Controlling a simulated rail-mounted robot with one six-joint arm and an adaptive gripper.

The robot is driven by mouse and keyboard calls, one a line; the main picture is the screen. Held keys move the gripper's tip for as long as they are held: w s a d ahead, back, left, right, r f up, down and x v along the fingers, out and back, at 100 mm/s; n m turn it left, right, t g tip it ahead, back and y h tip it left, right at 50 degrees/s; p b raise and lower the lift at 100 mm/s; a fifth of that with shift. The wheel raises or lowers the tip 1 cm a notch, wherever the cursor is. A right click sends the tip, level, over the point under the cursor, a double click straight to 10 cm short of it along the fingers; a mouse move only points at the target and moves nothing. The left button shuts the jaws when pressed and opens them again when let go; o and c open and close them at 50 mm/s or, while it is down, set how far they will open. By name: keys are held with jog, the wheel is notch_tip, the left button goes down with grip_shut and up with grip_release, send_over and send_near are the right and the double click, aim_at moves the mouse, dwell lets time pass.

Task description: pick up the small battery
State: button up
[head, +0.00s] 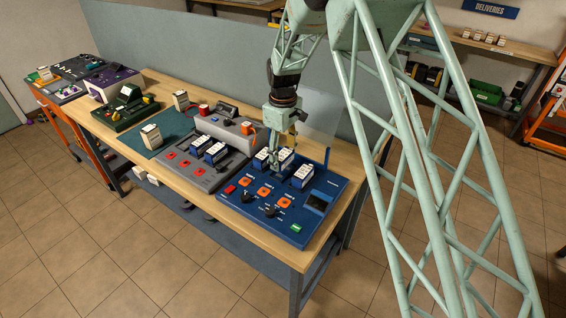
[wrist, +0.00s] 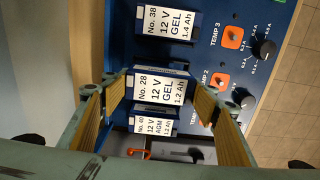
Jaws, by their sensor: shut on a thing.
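A battery labelled No. 28, 12 V GEL 1.2 Ah (wrist: 160,88), is between the two fingers of my gripper (wrist: 160,92) in the wrist view. The fingers are shut on its two ends. In the head view my gripper (head: 276,158) is over the blue panel (head: 240,205) at the right end of the bench. Whether the battery is clear of the panel I cannot tell. The No. 38 battery, 1.4 Ah (wrist: 165,23), is on one side of it and the No. 40 AGM battery (wrist: 153,127) on the other.
The blue panel has orange buttons and black knobs. A grey panel (head: 180,178) with batteries stands to its left on the wooden bench (head: 265,243). Further left are a teal mat (head: 135,139) with a battery and a green device (head: 122,112). A grey-blue partition (head: 180,55) runs behind.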

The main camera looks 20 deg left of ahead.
aim_at(284, 155)
jog(key=shift+r, duration=3.1)
jog(key=shift+d, duration=0.1)
